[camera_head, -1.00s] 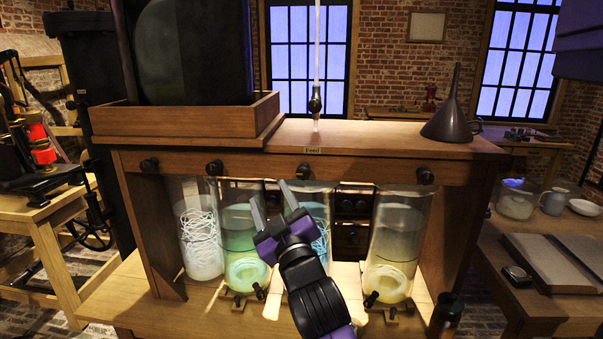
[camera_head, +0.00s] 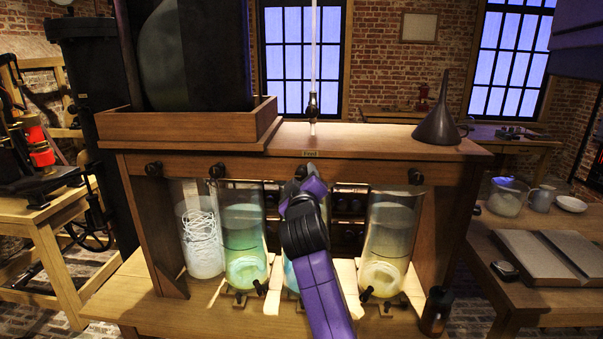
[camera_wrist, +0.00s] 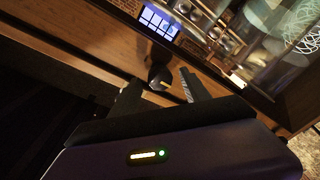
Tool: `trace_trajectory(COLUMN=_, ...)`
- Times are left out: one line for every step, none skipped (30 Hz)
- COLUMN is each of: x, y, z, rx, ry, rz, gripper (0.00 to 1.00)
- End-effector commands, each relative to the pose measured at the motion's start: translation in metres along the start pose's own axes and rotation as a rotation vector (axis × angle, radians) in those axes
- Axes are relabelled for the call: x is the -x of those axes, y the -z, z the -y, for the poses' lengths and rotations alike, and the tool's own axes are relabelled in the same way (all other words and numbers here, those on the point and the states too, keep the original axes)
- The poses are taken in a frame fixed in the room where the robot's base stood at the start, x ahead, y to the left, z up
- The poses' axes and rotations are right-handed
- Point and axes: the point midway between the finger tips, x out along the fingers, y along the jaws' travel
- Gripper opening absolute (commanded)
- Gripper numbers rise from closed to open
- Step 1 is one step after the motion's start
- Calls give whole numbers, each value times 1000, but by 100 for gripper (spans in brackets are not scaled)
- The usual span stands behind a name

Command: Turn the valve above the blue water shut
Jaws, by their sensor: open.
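The jar of blue water (camera_head: 291,278) stands under the wooden rail, mostly hidden behind my arm in the head view. The valve above it is a dark knob on the rail's front, largely covered by my gripper (camera_head: 302,178) in that view. In the wrist view a dark valve knob (camera_wrist: 158,78) with a small yellowish mark shows ahead, in the gap between the fingertips. My gripper (camera_wrist: 163,84) is open, its two fingers spread to either side of the knob. I cannot tell whether the fingers touch it.
Other dark valve knobs sit on the rail: two to the left (camera_head: 153,169) (camera_head: 216,171) and one to the right (camera_head: 416,176). Below stand a jar with white strands (camera_head: 200,235), a green jar (camera_head: 244,230) and a yellowish jar (camera_head: 388,240). A funnel (camera_head: 437,120) rests on top.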

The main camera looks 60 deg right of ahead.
Motion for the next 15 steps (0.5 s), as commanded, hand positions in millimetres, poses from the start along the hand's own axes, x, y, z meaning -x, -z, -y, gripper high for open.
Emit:
trace_trajectory(x=-6, y=2, z=-2, rx=-1, ry=0, rz=1, gripper=54)
trace_trajectory(x=-10, y=1, z=-1, rx=-1, ry=0, rz=1, gripper=54)
trace_trajectory(x=-13, y=1, z=-1, rx=-1, ry=0, rz=0, gripper=54)
trace_trajectory(x=-15, y=1, z=-1, rx=-1, ry=0, rz=0, gripper=54)
trace_trajectory(x=-17, y=0, z=0, rx=-1, ry=1, rz=0, gripper=54)
trace_trajectory(x=-19, y=0, z=0, rx=-1, ry=1, rz=0, gripper=54)
trace_trajectory(x=-20, y=0, z=0, rx=-1, ry=1, rz=0, gripper=54)
trace_trajectory(x=-21, y=0, z=0, rx=-2, ry=0, rz=-1, gripper=54)
trace_trajectory(x=-21, y=0, z=0, rx=-2, ry=0, rz=-1, gripper=54)
trace_trajectory(x=-21, y=0, z=0, rx=-2, ry=0, rz=-1, gripper=54)
trace_trajectory(x=-21, y=0, z=0, rx=-2, ry=0, rz=-2, gripper=54)
trace_trajectory(x=-21, y=0, z=0, rx=-2, ry=0, rz=-2, gripper=54)
trace_trajectory(x=-21, y=0, z=0, rx=-2, ry=0, rz=-2, gripper=54)
trace_trajectory(x=-21, y=0, z=0, rx=-2, ry=0, rz=-2, gripper=54)
trace_trajectory(x=-21, y=0, z=0, rx=-2, ry=0, rz=-2, gripper=54)
